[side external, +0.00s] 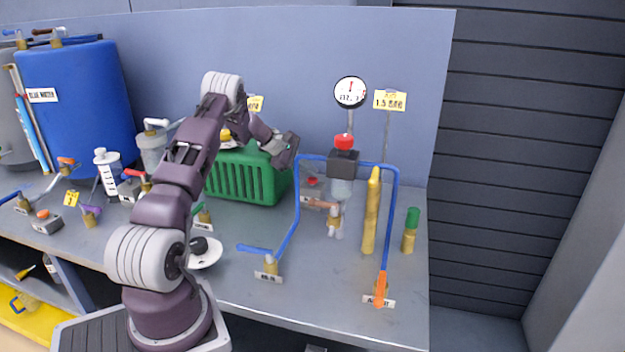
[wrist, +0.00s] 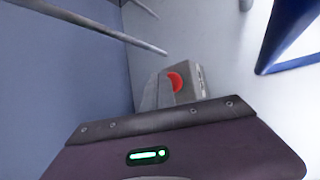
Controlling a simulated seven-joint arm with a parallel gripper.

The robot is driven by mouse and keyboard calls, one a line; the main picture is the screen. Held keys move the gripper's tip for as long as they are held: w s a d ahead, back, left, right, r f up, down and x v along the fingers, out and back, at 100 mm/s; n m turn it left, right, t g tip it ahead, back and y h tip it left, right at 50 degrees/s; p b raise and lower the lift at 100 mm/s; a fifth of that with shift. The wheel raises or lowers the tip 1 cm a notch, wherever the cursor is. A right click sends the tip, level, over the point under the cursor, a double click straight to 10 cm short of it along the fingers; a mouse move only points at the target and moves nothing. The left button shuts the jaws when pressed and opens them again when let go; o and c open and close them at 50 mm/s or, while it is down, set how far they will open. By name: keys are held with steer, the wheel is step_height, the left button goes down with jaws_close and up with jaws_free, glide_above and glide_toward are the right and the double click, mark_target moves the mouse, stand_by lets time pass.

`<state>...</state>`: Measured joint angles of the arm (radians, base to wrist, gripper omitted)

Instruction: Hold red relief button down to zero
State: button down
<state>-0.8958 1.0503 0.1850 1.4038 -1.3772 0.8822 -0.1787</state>
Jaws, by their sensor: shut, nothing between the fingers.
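A grey box with a round red button (side external: 313,181) sits on the bench behind the blue pipe frame. The wrist view shows a red button (wrist: 175,82) on a grey box, just beyond the gripper body, partly covered from below. A round white gauge (side external: 350,92) stands on a post above, its needle pointing about straight up. A larger red cap (side external: 344,141) tops a dark block below the gauge. My gripper (side external: 287,150) is shut and empty, in the air left of the pipe frame and above the button box, apart from it. Its fingertips are hard to make out.
The blue pipe (side external: 297,205) rises between my gripper and the front right. A green crate (side external: 245,178) stands behind my arm. A yellow tag (side external: 389,100) is right of the gauge. A yellow cylinder (side external: 371,212) and a green-capped one (side external: 411,230) stand at right.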

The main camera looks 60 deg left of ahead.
steer(key=shift+s+f, duration=0.2)
steer(key=shift+f, duration=0.7)
stand_by(0.4)
steer(key=shift+s+a+f, duration=0.1)
steer(key=shift+s+f, duration=0.05)
stand_by(2.4)
stand_by(0.5)
steer(key=shift+s+a+r, duration=0.1)
steer(key=shift+a+r, duration=0.1)
steer(key=shift+r, duration=0.8)
steer(key=shift+w+d+r, duration=0.1)
steer(key=shift+w+r, duration=0.05)
steer(key=shift+r, duration=1.2)
steer(key=shift+w+d+r, duration=0.1)
steer(key=shift+r, duration=1.25)
